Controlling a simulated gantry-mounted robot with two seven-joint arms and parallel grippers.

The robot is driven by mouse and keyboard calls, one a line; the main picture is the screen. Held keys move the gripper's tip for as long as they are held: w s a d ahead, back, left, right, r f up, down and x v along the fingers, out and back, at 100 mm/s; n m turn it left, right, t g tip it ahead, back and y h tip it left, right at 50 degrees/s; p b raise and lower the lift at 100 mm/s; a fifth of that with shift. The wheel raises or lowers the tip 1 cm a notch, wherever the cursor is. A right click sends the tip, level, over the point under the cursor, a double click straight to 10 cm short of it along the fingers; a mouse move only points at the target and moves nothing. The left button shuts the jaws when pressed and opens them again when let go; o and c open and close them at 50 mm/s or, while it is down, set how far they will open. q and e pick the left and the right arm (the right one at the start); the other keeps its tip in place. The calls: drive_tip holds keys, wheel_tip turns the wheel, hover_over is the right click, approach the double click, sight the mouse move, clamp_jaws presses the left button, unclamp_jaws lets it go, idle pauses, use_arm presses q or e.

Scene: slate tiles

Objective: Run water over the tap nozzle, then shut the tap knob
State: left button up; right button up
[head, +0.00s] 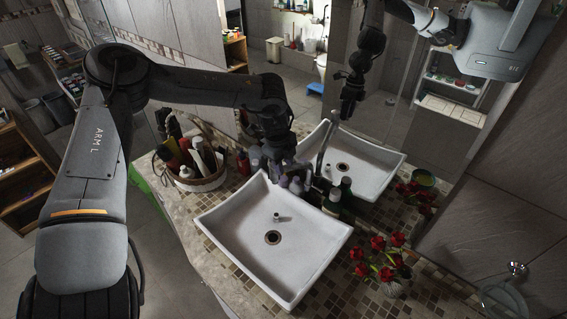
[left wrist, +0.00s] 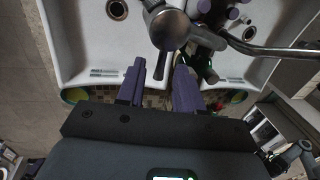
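A white rectangular basin (head: 232,222) stands on a tiled counter, with a dark drain (head: 272,237) in its floor. A small pale piece (head: 277,216), which looks like the nozzle, sits in the basin near the drain. The grey metal tap shows in the left wrist view, with its rounded knob end (left wrist: 169,29) just beyond my fingers and its curved spout (left wrist: 275,50) to the right. My left gripper (head: 286,178) is at the basin's back edge; in the left wrist view its purple fingers (left wrist: 160,76) are apart with nothing between them. I see no water stream. My right gripper is not in view.
A mirror behind the counter reflects the basin and my arm. Dark green bottles (head: 345,186) stand at the basin's back right. A basket of bottles (head: 207,183) is at the left. Red flowers in a vase (head: 394,286) stand at the right.

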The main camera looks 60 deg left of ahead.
use_arm(q)
clamp_jaws()
drive_tip(key=s+m, duration=0.1)
drive_tip(key=m, duration=0.1)
drive_tip(key=s+m+h+b, duration=0.1)
drive_tip(key=m, duration=0.2)
drive_tip(key=shift+s+b, duration=0.1)
drive_tip(key=shift+b, duration=0.2)
drive_tip(key=shift+o, duration=0.5)
unclamp_jaws()
drive_tip(key=shift+r, duration=0.15)
